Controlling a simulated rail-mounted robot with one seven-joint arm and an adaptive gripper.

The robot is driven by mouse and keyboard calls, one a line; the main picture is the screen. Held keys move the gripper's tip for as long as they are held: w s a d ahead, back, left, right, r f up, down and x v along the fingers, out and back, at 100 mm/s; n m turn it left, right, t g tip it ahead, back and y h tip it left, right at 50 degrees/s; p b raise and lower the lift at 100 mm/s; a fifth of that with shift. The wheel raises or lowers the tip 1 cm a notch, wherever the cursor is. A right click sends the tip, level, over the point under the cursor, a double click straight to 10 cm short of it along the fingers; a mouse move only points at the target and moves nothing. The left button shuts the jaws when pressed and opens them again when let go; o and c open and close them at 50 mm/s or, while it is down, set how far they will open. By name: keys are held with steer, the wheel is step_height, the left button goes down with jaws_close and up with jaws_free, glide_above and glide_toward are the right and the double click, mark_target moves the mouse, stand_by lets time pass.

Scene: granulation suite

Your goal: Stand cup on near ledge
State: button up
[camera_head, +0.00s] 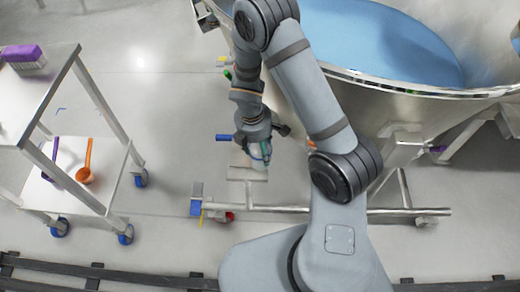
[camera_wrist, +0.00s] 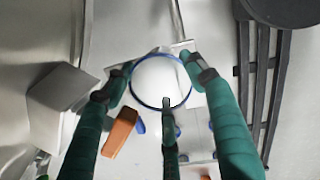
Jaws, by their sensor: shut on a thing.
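The cup (camera_wrist: 160,80) is pale with a blue rim. In the wrist view I look down on its round mouth between my gripper's (camera_wrist: 156,86) green fingers, which are closed around it. In the head view my gripper (camera_head: 260,149) points down over a small pale flat ledge (camera_head: 240,173) on the metal frame beside the large vessel. The cup is mostly hidden there by the fingers. Whether its base touches the ledge or hangs above it, I cannot tell.
The large steel vessel (camera_head: 440,115) with blue contents stands at the right. A metal floor bar (camera_head: 390,211) runs below. A cart (camera_head: 120,180) at the left holds an orange ladle (camera_head: 86,172) and a purple brush (camera_head: 22,53). Open floor lies between cart and frame.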

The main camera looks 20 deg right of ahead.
steer(key=shift+f, duration=0.2)
steer(key=o, duration=1.1)
steer(key=shift+o, duration=0.2)
steer(key=shift+r, duration=0.1)
step_height(320, 180, up, 12)
steer(key=a+p, duration=0.1)
steer(key=p, duration=0.6)
steer(key=shift+s+a, duration=0.15)
steer(key=shift+a, duration=0.1)
